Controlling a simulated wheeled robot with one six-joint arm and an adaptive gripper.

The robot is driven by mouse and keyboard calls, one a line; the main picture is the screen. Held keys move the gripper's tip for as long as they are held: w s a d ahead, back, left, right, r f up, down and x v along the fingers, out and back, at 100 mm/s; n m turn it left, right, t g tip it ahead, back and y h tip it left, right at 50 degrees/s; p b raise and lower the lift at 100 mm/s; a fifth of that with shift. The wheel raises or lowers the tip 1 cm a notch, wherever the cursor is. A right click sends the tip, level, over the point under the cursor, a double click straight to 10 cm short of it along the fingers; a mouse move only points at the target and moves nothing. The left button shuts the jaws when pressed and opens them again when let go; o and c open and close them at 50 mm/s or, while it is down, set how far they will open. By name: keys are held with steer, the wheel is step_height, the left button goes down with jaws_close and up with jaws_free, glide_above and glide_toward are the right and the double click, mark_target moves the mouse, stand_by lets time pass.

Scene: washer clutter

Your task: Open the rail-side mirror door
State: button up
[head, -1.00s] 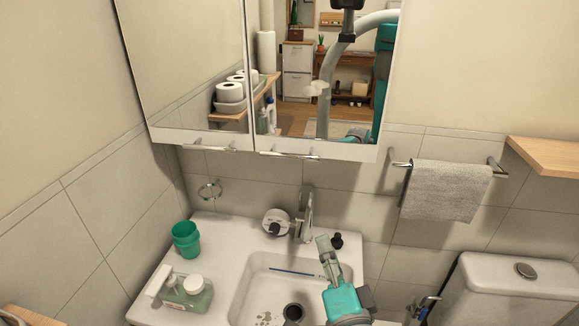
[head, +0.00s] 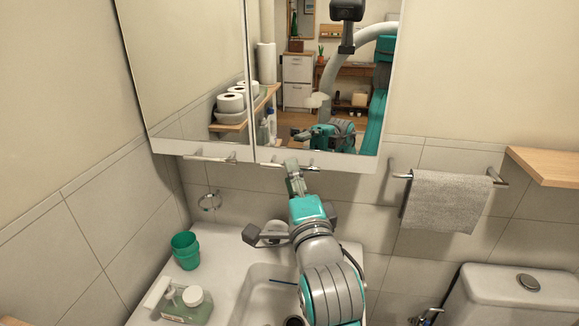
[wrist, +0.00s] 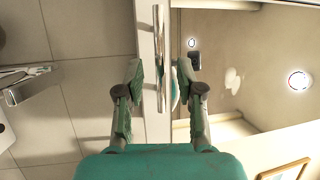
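The rail-side mirror door (head: 325,90) is the right door of the mirror cabinet, beside the towel rail, and looks shut. Its chrome bar handle (head: 312,167) runs along the bottom edge, partly hidden by my gripper (head: 293,170). In the wrist view the handle (wrist: 161,60) stands upright in the picture, with the mirror surface (wrist: 225,60) on the right. There my gripper (wrist: 162,75) is open, with one finger on each side of the handle's line. A gap shows on both sides, and I see no clear contact.
The left mirror door (head: 185,70) has its own handle (head: 210,158). A towel rail (head: 490,176) with a grey towel (head: 445,200) is to the right. Below are the sink (head: 225,270), a green cup (head: 185,250) and a soap bottle (head: 187,305).

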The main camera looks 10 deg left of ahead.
steer(key=shift+x, duration=1.8)
jaws_close()
